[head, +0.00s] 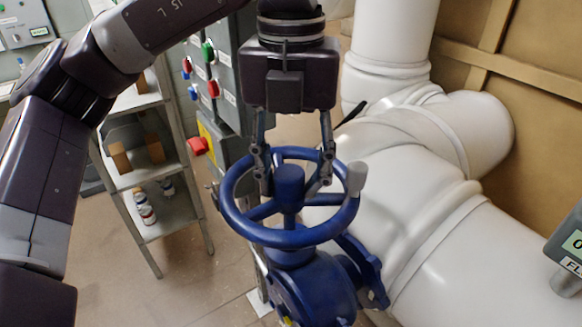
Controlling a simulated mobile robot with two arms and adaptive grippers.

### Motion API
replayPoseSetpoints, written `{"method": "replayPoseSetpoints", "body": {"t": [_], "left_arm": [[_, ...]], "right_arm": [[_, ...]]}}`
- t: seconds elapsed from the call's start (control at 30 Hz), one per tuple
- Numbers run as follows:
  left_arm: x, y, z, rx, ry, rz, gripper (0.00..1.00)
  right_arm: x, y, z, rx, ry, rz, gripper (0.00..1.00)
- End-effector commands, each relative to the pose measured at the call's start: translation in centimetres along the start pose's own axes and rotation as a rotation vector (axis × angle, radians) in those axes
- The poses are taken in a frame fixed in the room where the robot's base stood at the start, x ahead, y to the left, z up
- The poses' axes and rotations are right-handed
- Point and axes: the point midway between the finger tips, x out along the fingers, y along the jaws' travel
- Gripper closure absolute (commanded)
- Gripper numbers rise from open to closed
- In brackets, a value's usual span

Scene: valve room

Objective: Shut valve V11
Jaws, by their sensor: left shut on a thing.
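A blue valve with a spoked blue handwheel (290,238) stands in the centre of the head view. Its blue body (318,288) is below the wheel, beside a white pipe. A grey knob (356,178) sticks up at the right of the rim. I can read no V11 label on it. My left gripper (291,182) comes down from above over the wheel. Its two fingers reach inside the rim, one on each side of the hub, and are shut on the wheel. The exact contact at the fingertips is partly hidden. My right gripper is not in view.
Thick white pipes (410,150) fill the right side close to the wheel. A grey panel with coloured buttons (216,75) and a red knob (199,146) stands behind, left. A metal shelf (172,217) holds small jars. A small display (570,245) is at the right edge.

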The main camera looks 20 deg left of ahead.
Motion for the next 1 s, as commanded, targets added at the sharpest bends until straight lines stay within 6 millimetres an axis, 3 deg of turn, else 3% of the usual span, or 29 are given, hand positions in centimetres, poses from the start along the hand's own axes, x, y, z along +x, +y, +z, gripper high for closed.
{"method": "replayPoseSetpoints", "body": {"t": [0.2, 0.47, 0.8, 1.0], "left_arm": [[0.4, 0.3, -0.3, 0.273, 0.017, 0.016, 0.88], [0.4, 0.3, -0.2, 0.422, 0.018, 0.014, 0.88], [0.4, 0.3, -0.2, 0.88, 0.02, 0.011, 0.88], [0.5, 0.3, -0.1, 1.027, 0.018, 0.011, 0.88]], "right_arm": [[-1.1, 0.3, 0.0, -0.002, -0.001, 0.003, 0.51], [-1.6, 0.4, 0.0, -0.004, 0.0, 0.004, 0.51], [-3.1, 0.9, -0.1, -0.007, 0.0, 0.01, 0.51], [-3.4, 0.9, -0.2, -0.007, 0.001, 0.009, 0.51]]}}
